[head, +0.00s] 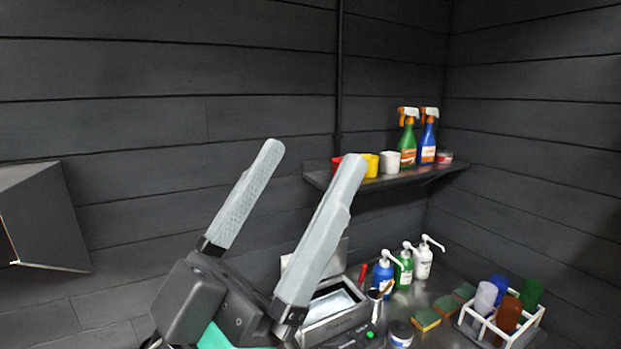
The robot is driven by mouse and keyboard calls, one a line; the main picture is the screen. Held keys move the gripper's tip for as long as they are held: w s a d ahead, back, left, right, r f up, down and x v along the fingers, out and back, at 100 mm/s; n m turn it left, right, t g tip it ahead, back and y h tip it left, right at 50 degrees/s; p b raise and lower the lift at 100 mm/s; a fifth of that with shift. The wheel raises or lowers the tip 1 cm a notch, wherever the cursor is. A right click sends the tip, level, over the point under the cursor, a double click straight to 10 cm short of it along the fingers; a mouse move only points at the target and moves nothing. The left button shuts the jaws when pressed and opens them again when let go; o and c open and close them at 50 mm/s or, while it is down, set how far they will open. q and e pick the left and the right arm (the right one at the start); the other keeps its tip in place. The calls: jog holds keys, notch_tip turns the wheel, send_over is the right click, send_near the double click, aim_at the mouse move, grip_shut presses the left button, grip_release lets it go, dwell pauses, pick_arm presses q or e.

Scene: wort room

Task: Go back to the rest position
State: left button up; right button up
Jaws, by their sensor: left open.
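My left gripper (308,164) is raised in the lower middle of the head view. My right gripper is not in view.
A wall shelf (400,178) holds cups, two spray bottles (408,143) and a small tin. On the metal counter (440,334) stand an open box (333,305), several pump bottles (404,268), sponges (426,319) and a white rack (470,327) of coloured cups.

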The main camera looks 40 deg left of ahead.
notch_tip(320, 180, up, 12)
jog(key=p, duration=1.1)
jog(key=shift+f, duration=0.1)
